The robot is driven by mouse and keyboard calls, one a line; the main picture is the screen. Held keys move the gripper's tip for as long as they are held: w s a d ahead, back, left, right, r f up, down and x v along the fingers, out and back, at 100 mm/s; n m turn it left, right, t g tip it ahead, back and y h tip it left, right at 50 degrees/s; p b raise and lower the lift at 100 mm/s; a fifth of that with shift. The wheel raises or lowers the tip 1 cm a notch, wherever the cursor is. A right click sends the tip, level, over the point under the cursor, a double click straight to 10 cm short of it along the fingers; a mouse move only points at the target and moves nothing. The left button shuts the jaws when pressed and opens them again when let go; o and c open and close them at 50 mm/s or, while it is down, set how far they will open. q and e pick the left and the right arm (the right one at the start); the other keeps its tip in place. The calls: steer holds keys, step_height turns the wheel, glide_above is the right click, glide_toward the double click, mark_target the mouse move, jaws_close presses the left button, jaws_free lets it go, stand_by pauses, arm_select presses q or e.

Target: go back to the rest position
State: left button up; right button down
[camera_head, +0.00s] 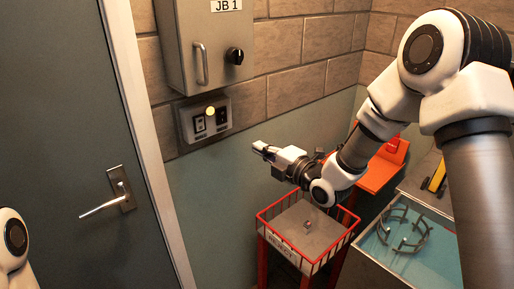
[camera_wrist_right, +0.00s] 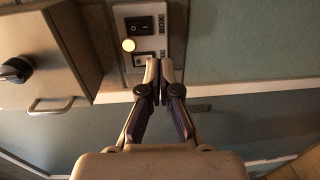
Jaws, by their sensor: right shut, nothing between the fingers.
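My right gripper (camera_head: 264,151) is in the middle of the head view, at the end of the right arm that comes in from the right. It points left and is held in the air in front of the wall, above a red-rimmed basket. In the right wrist view its fingers (camera_wrist_right: 159,75) are together and empty. They appear just below the switch panel (camera_wrist_right: 150,40), and I cannot tell the exact distance to it. The switch panel (camera_head: 206,120) has a lit yellow lamp and dark switches. At the lower left only part of my left arm shows, and its gripper is out of view.
A grey box (camera_head: 213,50) marked JB 1, with handle and black knob, hangs above the panel. A door (camera_head: 70,130) with a lever handle is at left. The red-rimmed basket (camera_head: 265,219) holds a small object. A glass-topped case (camera_head: 432,262) and orange stand (camera_head: 376,178) are at right.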

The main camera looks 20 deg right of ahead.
steer(key=s+a+f+m+g+h, duration=0.15)
steer(key=s+f+g, duration=0.35)
steer(key=f, duration=0.9)
steer(key=s+a+f+m+g+h, duration=0.15)
steer(key=s+f, duration=0.55)
steer(key=f, duration=0.7)
steer(key=s+d+f+m+g+h, duration=0.1)
steer(key=s+d+f+m+g, duration=0.1)
steer(key=s+f+m+g, duration=0.3)
steer(key=s+d+f+m+g+h, duration=0.2)
steer(key=s+f+m+g, duration=0.3)
steer(key=s+m, duration=0.9)
steer(key=s+f, duration=0.1)
steer(key=s, duration=0.5)
steer(key=shift+s+d, duration=0.15)
steer(key=shift+d, duration=0.2)
